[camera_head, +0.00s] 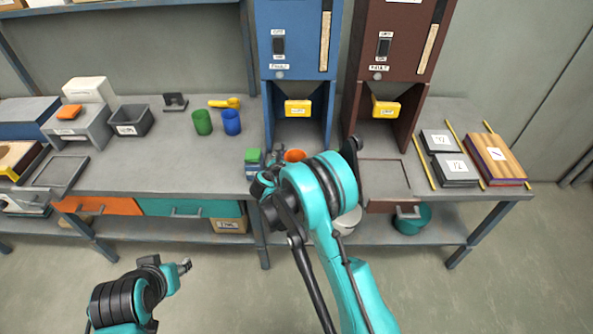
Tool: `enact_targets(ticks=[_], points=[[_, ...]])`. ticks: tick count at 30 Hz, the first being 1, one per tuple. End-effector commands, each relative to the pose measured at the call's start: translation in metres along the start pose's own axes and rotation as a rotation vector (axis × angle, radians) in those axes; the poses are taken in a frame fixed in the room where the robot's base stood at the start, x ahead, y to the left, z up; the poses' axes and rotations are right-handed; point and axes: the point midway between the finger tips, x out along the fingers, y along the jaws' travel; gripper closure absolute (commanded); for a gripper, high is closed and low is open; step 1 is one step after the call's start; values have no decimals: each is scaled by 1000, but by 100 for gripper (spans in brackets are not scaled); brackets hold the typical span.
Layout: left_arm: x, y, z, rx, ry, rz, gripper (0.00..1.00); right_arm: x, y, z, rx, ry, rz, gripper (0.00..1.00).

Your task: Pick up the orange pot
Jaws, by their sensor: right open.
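An orange pot (295,155) stands on the workbench (180,172) in front of the blue dispenser. Only its upper part shows, because my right arm covers the rest. My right gripper (268,168) is open, left of the orange pot and close to it. It overlaps a green object (253,157) in the picture, and I cannot tell whether they touch. My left gripper (184,266) is low at the lower left, in front of the bench and far from the pot. Its finger opening is too small to judge.
A green cup (202,122) and a blue cup (232,122) stand at the back of the bench. The blue dispenser (297,40) and brown dispenser (397,40) rise behind. Numbered blocks (455,168) lie at the right. The bench's left-middle front is clear.

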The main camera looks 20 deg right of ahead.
Motion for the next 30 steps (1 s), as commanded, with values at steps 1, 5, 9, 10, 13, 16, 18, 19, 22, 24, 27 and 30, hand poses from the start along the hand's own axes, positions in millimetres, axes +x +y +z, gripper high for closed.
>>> enact_targets(ticks=[1, 5, 9, 10, 13, 16, 18, 19, 22, 24, 27, 30], points=[[5, 0, 4, 0, 0, 0, 60, 11, -1, -3, 1, 0, -2, 13], [7, 0, 5, 0, 0, 0, 60, 22, 0, -2, 1, 1, -1, 13], [6, 0, 4, 0, 0, 0, 60, 22, 0, 0, 1, 1, 0, 13], [6, 0, 4, 0, 0, 0, 60, 22, 0, 0, 1, 0, 0, 13], [6, 0, 4, 0, 0, 0, 60, 22, 0, 0, 1, 0, 0, 34], [6, 0, 4, 0, 0, 0, 60, 22, 0, 0, 1, 1, 0, 60], [6, 0, 4, 0, 0, 0, 60, 22, 0, 0, 1, 1, 0, 76], [6, 0, 4, 0, 0, 0, 60, 22, 0, 0, 1, 1, 0, 76], [6, 0, 4, 0, 0, 0, 60, 22, 0, 0, 1, 1, 0, 77], [6, 0, 4, 0, 0, 0, 60, 22, 0, 0, 1, 1, 0, 77], [6, 0, 4, 0, 0, 0, 60, 22, 0, 0, 1, 1, 0, 78], [6, 0, 4, 0, 0, 0, 60, 21, 0, 0, 1, 1, 0, 78]])
